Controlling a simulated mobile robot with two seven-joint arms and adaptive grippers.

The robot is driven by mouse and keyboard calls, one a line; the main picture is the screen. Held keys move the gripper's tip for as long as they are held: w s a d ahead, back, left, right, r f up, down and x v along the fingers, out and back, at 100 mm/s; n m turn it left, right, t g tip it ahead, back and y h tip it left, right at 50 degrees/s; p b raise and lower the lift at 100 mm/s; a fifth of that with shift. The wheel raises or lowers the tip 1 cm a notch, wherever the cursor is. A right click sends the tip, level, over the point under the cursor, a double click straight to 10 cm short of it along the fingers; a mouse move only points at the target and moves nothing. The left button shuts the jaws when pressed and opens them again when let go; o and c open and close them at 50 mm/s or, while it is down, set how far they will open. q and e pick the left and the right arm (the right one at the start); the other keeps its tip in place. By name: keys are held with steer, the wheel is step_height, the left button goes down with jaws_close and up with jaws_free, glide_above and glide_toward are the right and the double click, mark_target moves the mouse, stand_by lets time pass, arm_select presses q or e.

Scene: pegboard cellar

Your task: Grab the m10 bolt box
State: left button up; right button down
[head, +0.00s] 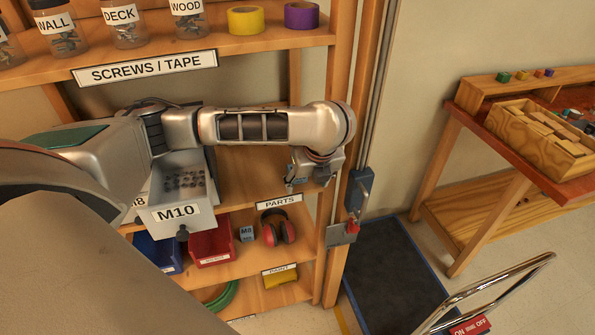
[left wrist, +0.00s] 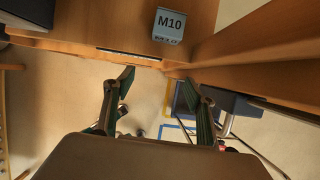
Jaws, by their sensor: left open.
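The M10 bolt box (left wrist: 168,26) is a small grey-blue box with M10 on its face. In the left wrist view it stands on a wooden shelf, beyond the fingertips and slightly right of their middle. I cannot make it out in the head view, where my arm covers part of that shelf. My left gripper (head: 308,178) is in front of the shelf's right end; in the left wrist view (left wrist: 158,82) its fingers are apart with nothing held between them. My right gripper is not in view.
A grey drawer (head: 182,223) labelled M10 holds small dark pieces below my arm. A blue-grey M8 box (head: 246,234), red bin (head: 211,248) and earmuffs (head: 278,228) are on the lower shelf. A wooden post (head: 340,110) stands right of the shelves.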

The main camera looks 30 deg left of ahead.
arm_select(q)
steer(key=w+a, duration=0.2)
steer(key=a, duration=0.1)
steer(key=w+a, duration=0.3)
steer(key=shift+w+a, duration=0.1)
steer(key=shift+w, duration=0.15)
steer(key=shift+x, duration=2.65)
steer(key=shift+r, duration=0.1)
steer(key=c, duration=1.4)
